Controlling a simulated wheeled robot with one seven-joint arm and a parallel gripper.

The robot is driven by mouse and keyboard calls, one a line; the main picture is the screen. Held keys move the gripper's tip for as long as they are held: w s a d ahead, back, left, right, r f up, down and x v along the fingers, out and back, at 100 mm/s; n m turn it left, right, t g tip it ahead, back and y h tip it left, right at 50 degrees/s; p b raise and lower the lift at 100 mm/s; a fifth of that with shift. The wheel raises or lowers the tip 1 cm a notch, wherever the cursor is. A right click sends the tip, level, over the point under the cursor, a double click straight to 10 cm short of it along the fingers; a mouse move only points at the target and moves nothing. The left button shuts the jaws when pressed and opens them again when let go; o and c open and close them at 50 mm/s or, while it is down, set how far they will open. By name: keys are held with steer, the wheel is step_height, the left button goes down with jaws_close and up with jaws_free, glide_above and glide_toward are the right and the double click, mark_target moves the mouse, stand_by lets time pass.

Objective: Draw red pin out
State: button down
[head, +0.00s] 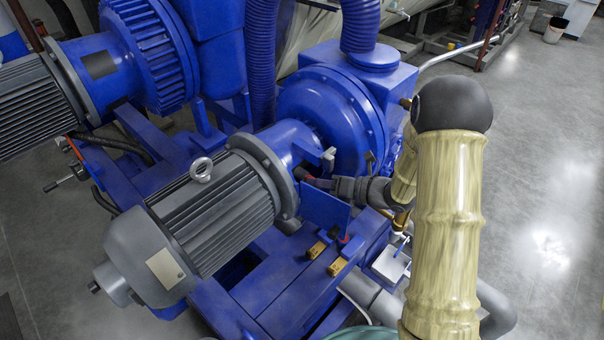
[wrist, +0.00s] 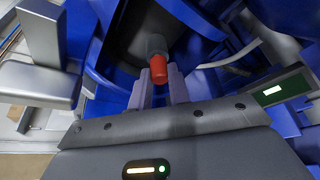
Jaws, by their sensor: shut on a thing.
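The red pin (wrist: 158,68) shows in the wrist view between the two fingertips, its rounded red end facing the camera, with a grey part behind it. In the head view a small red spot (head: 302,173) at my gripper's tip, beside the grey motor's flange, appears to be the same pin. My gripper (wrist: 159,78) is shut on the pin, with one finger on each side. In the head view my gripper (head: 313,181) reaches in from the right. How deep the pin sits is hidden.
The grey motor (head: 215,210) and blue pump housing (head: 335,110) stand close around my gripper. An upright blue plate (head: 325,208) is just below it. Yellow blocks (head: 338,266) sit on the blue base frame. Open floor (head: 545,190) lies to the right.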

stand_by(0.4)
steer(key=shift+s+d+b, duration=0.65)
steer(key=shift+s+d, duration=0.25)
steer(key=shift+d, duration=0.3)
steer(key=shift+s+d+b, duration=0.6)
steer(key=shift+s+d, duration=0.3)
steer(key=shift+d, duration=0.25)
